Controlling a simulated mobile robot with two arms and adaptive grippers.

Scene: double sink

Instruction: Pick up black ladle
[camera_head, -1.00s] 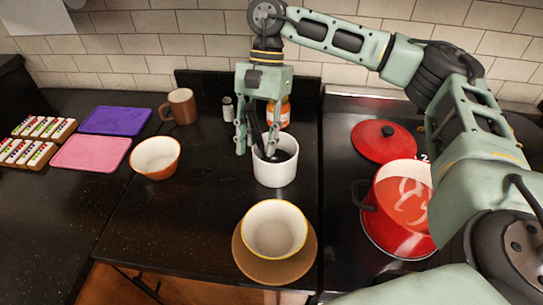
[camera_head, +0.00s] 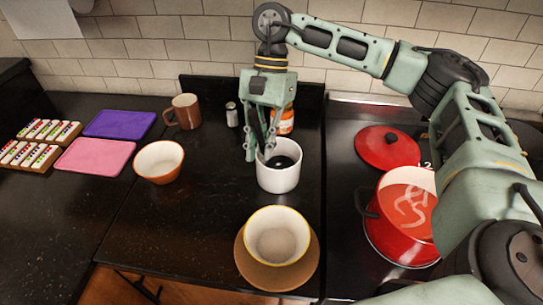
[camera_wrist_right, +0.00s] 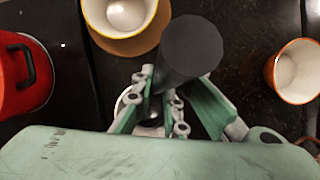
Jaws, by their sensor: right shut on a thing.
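The black ladle (camera_head: 284,161) stands in a white crock (camera_head: 279,180) on the dark counter; its bowl shows inside the crock. My right gripper (camera_head: 260,148) is above the crock's left rim, pointing down, and shut on the ladle's handle. In the right wrist view the thick end of the black ladle handle (camera_wrist_right: 190,48) sticks up towards the camera, between the fingers of my right gripper (camera_wrist_right: 160,100). Part of the handle is hidden by the fingers. My left gripper is not in view.
An orange-lidded jar (camera_head: 287,120) and a small shaker (camera_head: 232,115) stand behind the crock. A yellow-rimmed bowl (camera_head: 277,236) on a brown plate (camera_head: 252,273) is in front. A red pot (camera_head: 393,240) stands right, an orange bowl (camera_head: 158,161) left.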

